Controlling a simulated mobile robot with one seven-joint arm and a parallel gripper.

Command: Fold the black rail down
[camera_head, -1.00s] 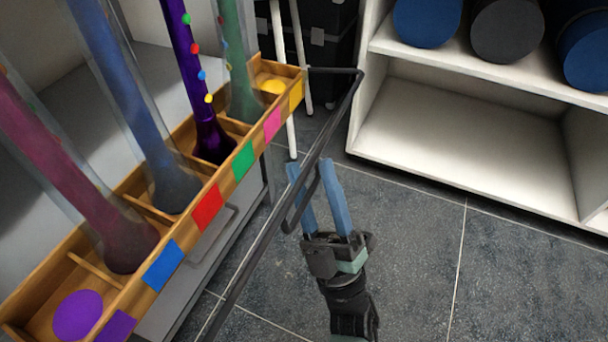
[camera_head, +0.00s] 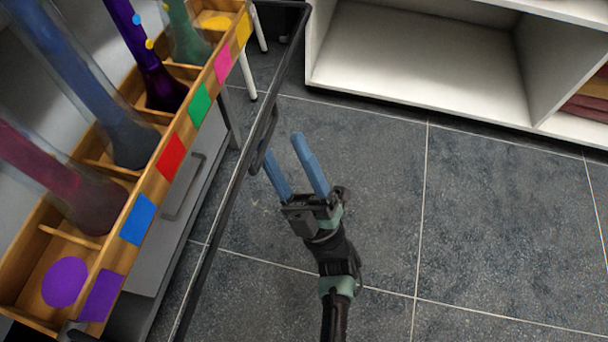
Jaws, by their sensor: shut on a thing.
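The black rail (camera_head: 236,182) runs as a long bar along the front of the wooden rack, standing out from it with a gap. Its far corner is near the top of the view. A small black loop handle (camera_head: 266,138) hangs on its right side. My gripper (camera_head: 283,147) is right of the rail, its two blue fingers pointing up and left at the handle. It is shut on the rail at this handle, though a gap shows between the fingers. The handle overlaps the left fingertip, so the exact contact is hard to see.
The wooden rack (camera_head: 150,190) with colored squares holds several tall tubes at the left. A grey cabinet with a handle (camera_head: 183,187) is below it. A white shelf (camera_head: 420,60) stands at the back right. The tiled floor (camera_head: 480,220) on the right is clear.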

